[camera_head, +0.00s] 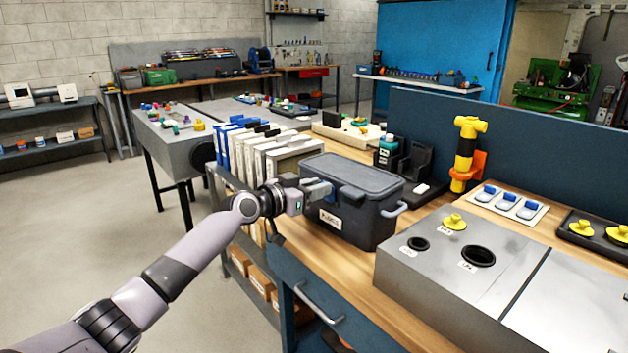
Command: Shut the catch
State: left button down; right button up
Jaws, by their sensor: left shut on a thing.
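A dark grey lidded box (352,226) stands on the wooden bench, its lid (352,174) down and a white label on its front. My left gripper (322,190) is at the box's front, near the left end of the lid edge. It is shut on a small part there, which looks like the catch; the fingers mostly hide it, so I cannot tell whether the catch is fastened. A dark block (352,194) shows on the front edge to the right of my gripper. My right gripper is not in view.
A grey metal housing (450,275) with round holes and a yellow knob stands on the bench at right. Upright white and blue panels (260,150) stand close behind my left wrist. A yellow and black tool (466,152) stands behind the box. A grey handle (393,209) juts from the box's right side.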

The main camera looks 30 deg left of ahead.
pick_arm(q)
jog(key=shift+w+d+r+g+p, duration=0.1)
jog(key=shift+w+r+g+p, duration=0.2)
jog(key=shift+g+p, duration=0.6)
jog(key=shift+f+t, duration=0.1)
jog(key=shift+t, duration=0.2)
jog(key=c, duration=0.9)
grip_release()
jog(key=shift+v, duration=3.6)
